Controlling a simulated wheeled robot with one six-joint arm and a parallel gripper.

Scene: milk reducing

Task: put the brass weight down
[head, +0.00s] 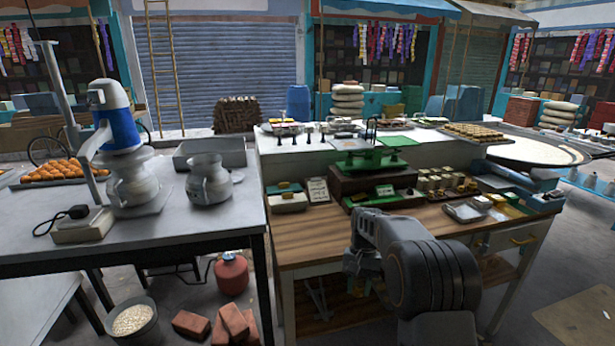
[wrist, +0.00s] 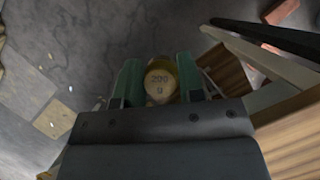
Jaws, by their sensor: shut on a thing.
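The brass weight (wrist: 160,88) is round, with its top marked "200 g" facing the wrist camera. My gripper (wrist: 160,76) is shut on it, with one green finger on each side. In the wrist view, the grey floor lies behind the weight, and the brown wooden edge of the bench is at the right. In the head view my arm is in front of the wooden bench (head: 310,237), and the weight and fingertips cannot be made out there. A green balance scale (head: 367,160) stands on a dark wooden box at the back of the bench.
Small blocks (head: 437,184) stand right of the scale, and a clear tray (head: 465,211) lies near the bench's right end. A white box (head: 288,201) and a card (head: 318,190) are at the left. The bench's front left is bare wood. A steel table (head: 200,228) with jugs stands left.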

